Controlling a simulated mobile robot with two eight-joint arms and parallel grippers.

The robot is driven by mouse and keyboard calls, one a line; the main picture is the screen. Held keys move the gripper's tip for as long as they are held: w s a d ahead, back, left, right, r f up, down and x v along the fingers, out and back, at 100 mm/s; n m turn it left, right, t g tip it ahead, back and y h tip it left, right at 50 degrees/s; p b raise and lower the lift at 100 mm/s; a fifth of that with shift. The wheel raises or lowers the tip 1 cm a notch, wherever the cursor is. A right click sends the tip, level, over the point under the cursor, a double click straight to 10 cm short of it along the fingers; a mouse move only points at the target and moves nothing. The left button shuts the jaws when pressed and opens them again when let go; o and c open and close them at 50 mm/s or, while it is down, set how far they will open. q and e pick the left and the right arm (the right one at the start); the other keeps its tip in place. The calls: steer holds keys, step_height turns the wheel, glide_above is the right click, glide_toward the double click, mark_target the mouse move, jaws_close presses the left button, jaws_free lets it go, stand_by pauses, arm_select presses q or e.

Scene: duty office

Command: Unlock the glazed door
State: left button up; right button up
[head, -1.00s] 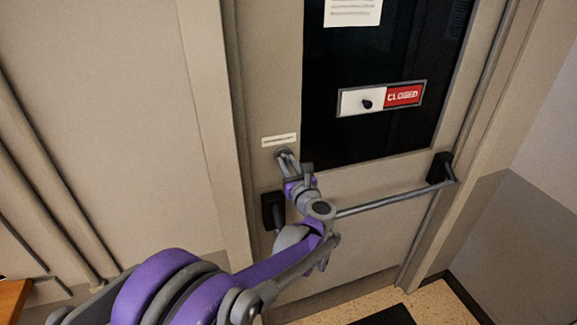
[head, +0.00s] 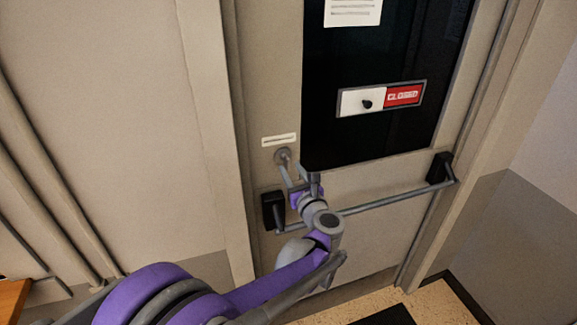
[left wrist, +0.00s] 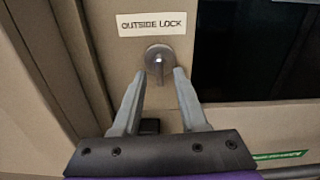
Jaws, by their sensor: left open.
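The glazed door (head: 375,215) is shut, with a dark glass pane (head: 375,130). Its lock (head: 282,155) is a round grey fitting left of the pane. In the left wrist view the lock (left wrist: 159,56) sits under a label (left wrist: 152,24) reading "OUTSIDE LOCK", with a small upright turn piece or key at its centre. My left gripper (head: 292,172) is just in front of and below the lock. In the left wrist view my left gripper (left wrist: 158,74) is open, one finger each side of the lock's lower part, holding nothing. My right gripper is not in view.
A push bar (head: 390,199) crosses the door below the glass, between black end brackets (head: 273,210) and (head: 439,167). A sign (head: 381,98) reading "CLOSED" with a black knob is on the glass. A wooden edge (head: 12,298) shows at lower left.

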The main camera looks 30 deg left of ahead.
arm_select(q)
steer(key=v, duration=0.5)
stand_by(0.6)
steer(key=d+r+m+t+h, duration=0.6)
steer(key=d+m+t+h, duration=0.15)
steer(key=m, duration=0.75)
steer(key=s+d+f+m+g+h, duration=0.2)
steer(key=d+m+h, duration=0.5)
steer(key=m, duration=0.6)
steer(key=s+a+f+m+g, duration=0.2)
steer(key=s+f+m+g, duration=0.9)
steer(key=s+f+m, duration=0.7)
steer(key=shift+s+a+f+m+y, duration=0.3)
steer(key=shift+s+f, duration=0.3)
steer(key=shift+s, duration=0.5)
